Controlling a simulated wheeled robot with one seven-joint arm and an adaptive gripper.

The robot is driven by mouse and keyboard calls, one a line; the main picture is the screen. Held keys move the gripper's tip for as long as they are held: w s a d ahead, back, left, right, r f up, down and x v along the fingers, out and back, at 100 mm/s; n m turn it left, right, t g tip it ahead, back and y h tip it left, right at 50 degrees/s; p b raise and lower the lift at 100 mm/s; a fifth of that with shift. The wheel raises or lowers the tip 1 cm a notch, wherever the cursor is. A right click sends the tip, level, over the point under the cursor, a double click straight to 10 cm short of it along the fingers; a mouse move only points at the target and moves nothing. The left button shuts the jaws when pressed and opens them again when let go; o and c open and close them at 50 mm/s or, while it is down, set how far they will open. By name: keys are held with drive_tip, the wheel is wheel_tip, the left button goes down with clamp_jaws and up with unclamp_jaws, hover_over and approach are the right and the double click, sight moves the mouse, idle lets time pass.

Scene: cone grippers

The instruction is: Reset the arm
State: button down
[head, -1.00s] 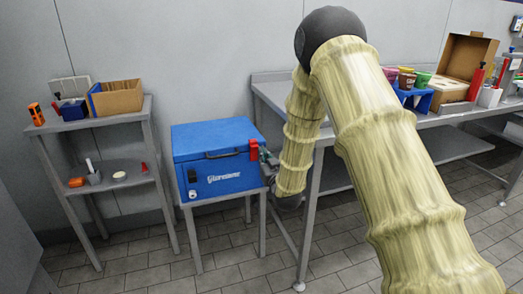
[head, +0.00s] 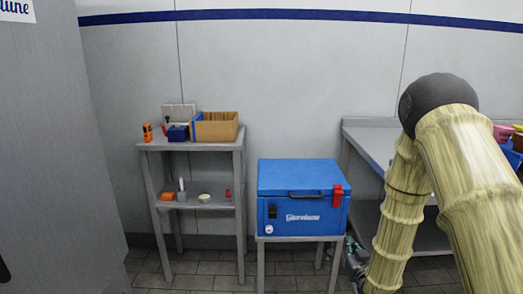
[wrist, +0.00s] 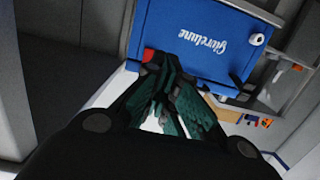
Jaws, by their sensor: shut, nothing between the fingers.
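My gripper (wrist: 165,95) shows in the wrist view with its dark green fingers together and nothing between them. In the head view it is a small dark shape (head: 352,250) low at the right of the blue cooler, partly hidden by my arm. My arm is bent, with its elbow high at the right of the head view and the forearm hanging down. The blue cooler (head: 290,181) stands closed on a grey stand, with a red latch at its right. It also shows upside down in the wrist view (wrist: 185,42), beyond my fingers.
A grey shelf (head: 190,143) at the left holds a cardboard box (head: 216,128), a blue bin (head: 178,133) and small items. A grey table (head: 375,148) stands at the right behind my arm. A tall grey panel (head: 60,160) fills the left edge.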

drive_tip(key=s+a+f+g, duration=0.2)
drive_tip(key=s+f+g, duration=0.2)
drive_tip(key=s+f, duration=0.5)
drive_tip(key=s+a+f+g, duration=0.2)
drive_tip(key=s+f+g, duration=0.1)
drive_tip(key=s+f, duration=0.55)
drive_tip(key=s+a+f+g, duration=0.1)
drive_tip(key=s+f+g, duration=0.25)
drive_tip(key=s, duration=0.65)
drive_tip(key=s+a+f+g, duration=0.25)
drive_tip(key=s+f, duration=0.25)
drive_tip(key=s, duration=0.5)
drive_tip(key=s+a+f+g, duration=0.1)
drive_tip(key=s+f+g, duration=0.3)
drive_tip(key=s, duration=0.6)
wheel_tip(320, 180, up, 21)
drive_tip(key=p, duration=2.1)
drive_tip(key=shift+w+f+t+y, duration=0.15)
drive_tip(key=shift+w+t+y, duration=0.1)
drive_tip(key=shift+t+y, duration=0.05)
drive_tip(key=shift+d, duration=0.1)
